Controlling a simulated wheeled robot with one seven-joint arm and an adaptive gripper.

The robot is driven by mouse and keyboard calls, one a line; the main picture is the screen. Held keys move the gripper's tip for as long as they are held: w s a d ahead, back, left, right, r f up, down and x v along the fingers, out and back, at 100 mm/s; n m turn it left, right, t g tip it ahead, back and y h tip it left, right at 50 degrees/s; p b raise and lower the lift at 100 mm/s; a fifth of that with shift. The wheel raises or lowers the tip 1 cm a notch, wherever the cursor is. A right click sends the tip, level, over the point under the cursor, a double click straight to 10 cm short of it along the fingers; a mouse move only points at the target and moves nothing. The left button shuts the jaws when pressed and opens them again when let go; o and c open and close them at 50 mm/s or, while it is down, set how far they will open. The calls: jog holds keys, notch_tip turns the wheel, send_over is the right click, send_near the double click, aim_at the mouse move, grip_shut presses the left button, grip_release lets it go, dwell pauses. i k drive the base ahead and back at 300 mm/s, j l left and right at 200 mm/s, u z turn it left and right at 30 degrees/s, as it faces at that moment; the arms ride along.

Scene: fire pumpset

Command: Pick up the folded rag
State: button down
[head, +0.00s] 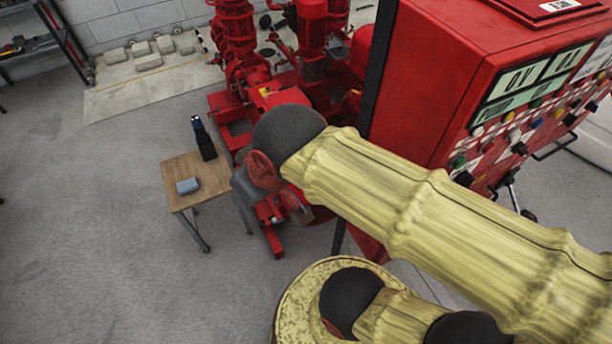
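A small blue-grey block-like item (187,186), which looks like the folded rag, lies flat on the left front part of a small wooden-topped table (178,203). Nothing touches it from above. My arm, in a yellow sleeve, reaches from the lower right to a dark rounded joint right of the table. I cannot make out my gripper's fingers; the end of the arm is not clearly shown.
A dark upright object with a blue top (203,138) stands at the table's back right. Red pumps (237,40) stand behind, and a large red control cabinet (440,80) is at right. Grey floor left of the table is clear.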

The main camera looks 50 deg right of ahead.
aim_at(186, 186)
jog(key=z, duration=0.45)
jog(key=i+j+z, duration=0.35)
jog(key=j, duration=0.25)
jog(key=i+j+z, duration=0.15)
jog(key=j, duration=0.2)
jog(key=i+j+z, duration=0.15)
jog(key=j, duration=0.2)
jog(key=j+z, duration=0.2)
jog(key=j, duration=0.15)
jog(key=i+j, duration=0.1)
jog(key=j, duration=0.25)
jog(key=i+j, duration=0.1)
jog(key=j, duration=0.3)
jog(key=i+j, duration=0.1)
jog(key=j, duration=0.25)
jog(key=i+j, duration=0.15)
jog(key=j, duration=0.25)
